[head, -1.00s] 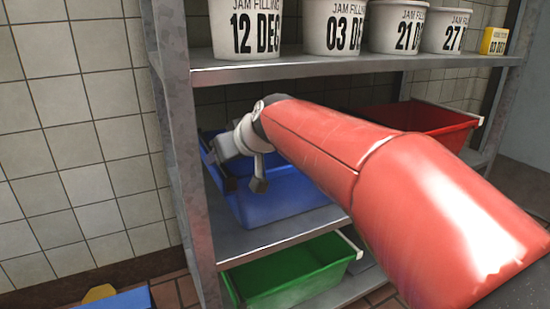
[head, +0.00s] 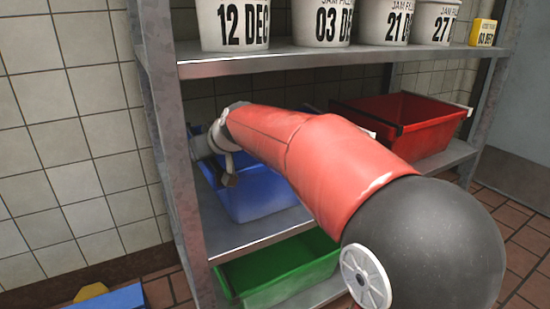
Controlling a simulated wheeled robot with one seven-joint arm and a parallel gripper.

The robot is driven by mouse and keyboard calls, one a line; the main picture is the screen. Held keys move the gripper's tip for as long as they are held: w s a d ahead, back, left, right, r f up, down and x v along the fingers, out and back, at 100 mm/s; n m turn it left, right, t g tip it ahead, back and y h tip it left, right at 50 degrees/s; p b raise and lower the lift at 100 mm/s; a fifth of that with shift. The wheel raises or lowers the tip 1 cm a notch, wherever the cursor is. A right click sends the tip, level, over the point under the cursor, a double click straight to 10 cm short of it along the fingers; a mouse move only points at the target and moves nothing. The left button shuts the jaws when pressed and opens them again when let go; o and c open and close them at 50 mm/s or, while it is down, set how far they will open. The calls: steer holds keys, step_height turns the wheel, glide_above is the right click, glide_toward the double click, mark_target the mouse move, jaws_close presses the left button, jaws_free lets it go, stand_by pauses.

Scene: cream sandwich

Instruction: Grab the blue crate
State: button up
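The blue crate (head: 262,193) sits on the middle shelf at the left, beside the shelf's left post. My red arm crosses in front of it and hides its upper right part. My gripper (head: 215,165) is at the crate's upper left, by the rim and close to the post. One grey finger hangs down in front of the crate's blue wall. The other side of the gripper is partly hidden, and I cannot tell whether it touches the rim or how far the fingers are apart.
A red crate (head: 432,142) stands on the same shelf at the right. A green crate (head: 275,272) is on the shelf below. White jam tubs (head: 232,25) and a small yellow box (head: 483,33) stand on the shelf above. The metal post (head: 172,160) is close at the left.

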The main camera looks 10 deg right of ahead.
jaws_close()
stand_by(0.4)
steer(key=shift+r, duration=0.35)
